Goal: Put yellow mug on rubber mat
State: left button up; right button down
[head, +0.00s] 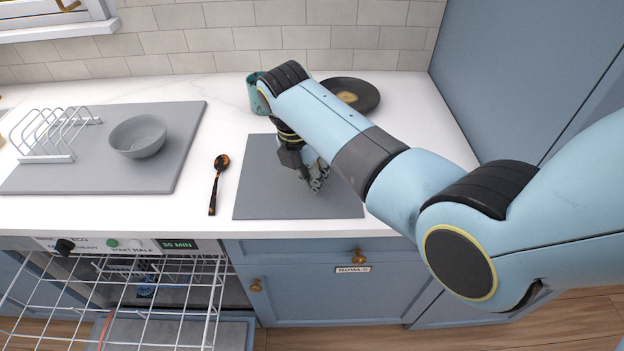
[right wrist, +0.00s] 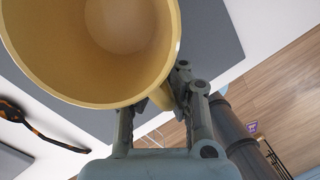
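The yellow mug (right wrist: 160,62) fills the upper left of the right wrist view, its open mouth facing the camera. In the head view it is hidden behind my right arm. My right gripper (head: 318,182) is low over the grey rubber mat (head: 262,190). In the right wrist view its fingers (right wrist: 158,105) stand apart, with the mug's handle between them, close to one finger. The mat shows behind the mug there. I cannot tell whether the mug's base touches the mat. My left gripper is not in view.
A black-and-orange spoon (head: 217,184) lies left of the mat. Further left, a grey board (head: 95,178) holds a grey bowl (head: 139,136) and a rack (head: 50,135). A dark plate (head: 368,96) and a teal item (head: 257,97) stand behind. An open dishwasher rack (head: 150,300) juts out below the counter.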

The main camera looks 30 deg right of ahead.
jog(key=c, duration=2)
grip_release()
jog(key=shift+f, duration=0.1)
jog(key=o, duration=0.5)
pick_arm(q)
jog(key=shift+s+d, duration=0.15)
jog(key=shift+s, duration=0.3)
pick_arm(e)
jog(key=r, duration=0.4)
jog(key=a+r, duration=0.1)
jog(key=r, duration=0.3)
jog(key=a+r, duration=0.1)
jog(key=r, duration=0.3)
jog(key=shift+w+a, duration=0.15)
jog(key=shift+w, duration=0.1)
